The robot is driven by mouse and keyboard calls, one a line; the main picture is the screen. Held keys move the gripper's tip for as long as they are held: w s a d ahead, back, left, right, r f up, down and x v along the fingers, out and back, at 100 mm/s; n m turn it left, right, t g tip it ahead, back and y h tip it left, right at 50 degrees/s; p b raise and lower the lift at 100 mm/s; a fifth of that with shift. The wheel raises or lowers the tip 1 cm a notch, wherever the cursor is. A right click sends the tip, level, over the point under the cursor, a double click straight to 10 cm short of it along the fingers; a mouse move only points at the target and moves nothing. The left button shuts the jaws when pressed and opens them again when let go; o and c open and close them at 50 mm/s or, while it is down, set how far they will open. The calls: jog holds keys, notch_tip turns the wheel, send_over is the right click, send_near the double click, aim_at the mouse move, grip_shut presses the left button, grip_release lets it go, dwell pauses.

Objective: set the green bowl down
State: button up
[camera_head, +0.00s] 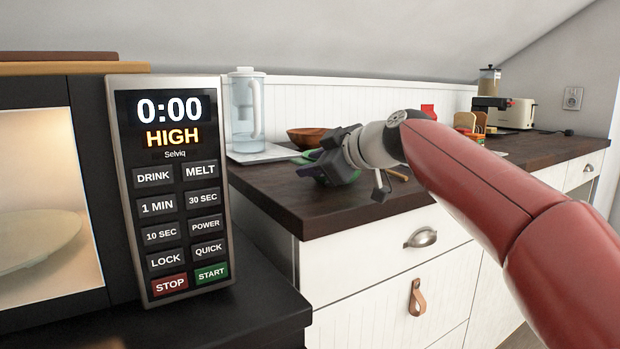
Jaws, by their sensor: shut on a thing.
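My gripper (318,168) reaches over the dark wooden countertop (275,205) near its left front part. It is shut on the green bowl (310,155), of which only small green parts show around the fingers. Most of the bowl is hidden behind my gripper. I cannot tell whether the bowl touches the countertop or hangs just above it.
A brown wooden bowl (305,137) stands just behind my gripper. A clear water jug (246,110) stands on a pale board (268,153) to the left. A microwave (170,190) fills the near left. A toaster (515,115) stands far right. The countertop's front left is bare.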

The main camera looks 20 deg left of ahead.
jog(key=shift+f, duration=0.15)
jog(key=shift+f, duration=0.1)
jog(key=o, duration=1.1)
jog(key=b+v, duration=0.2)
jog(key=v, duration=1)
jog(key=shift+d+b, duration=0.1)
jog(key=shift+b, duration=0.2)
